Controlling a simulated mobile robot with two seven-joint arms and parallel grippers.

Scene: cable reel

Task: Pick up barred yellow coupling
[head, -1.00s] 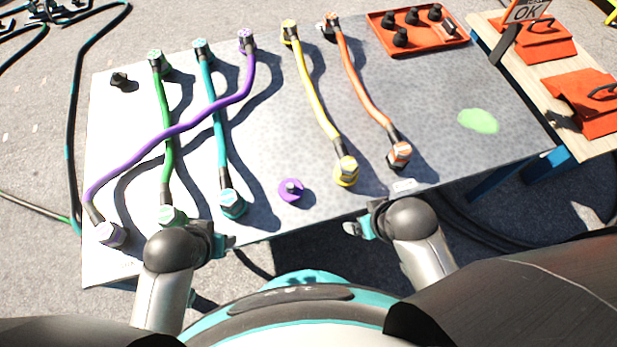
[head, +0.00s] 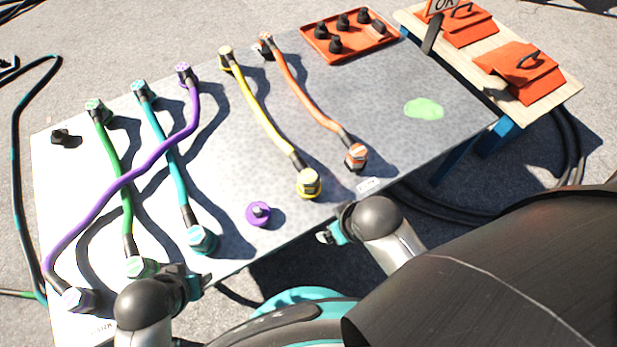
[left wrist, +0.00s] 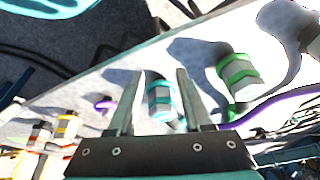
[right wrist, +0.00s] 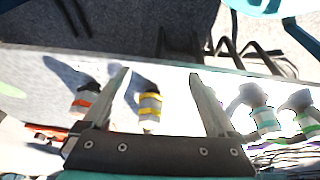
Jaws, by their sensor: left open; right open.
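The yellow cable runs down the table, its near end a grey-white coupling with yellow bars (head: 308,184); its far yellow end (head: 226,54) is at the table's back. In the right wrist view the barred yellow coupling (right wrist: 150,107) appears between the open fingers of my right gripper (right wrist: 160,85), ahead of them and untouched. In the head view my right gripper (head: 328,237) is empty, off the table's front edge, below the coupling. My left gripper (head: 198,284) is open and empty near the front edge, by the green-banded coupling (head: 142,267). The teal-banded coupling (left wrist: 160,98) shows between its fingers.
Orange (head: 356,157) and teal (head: 202,239) couplings flank the yellow one. A purple cap (head: 259,214) lies nearby. The purple cable (head: 125,179) crosses the green and teal cables. A red tray (head: 312,43) with black parts sits at the back. The table's right middle is mostly clear.

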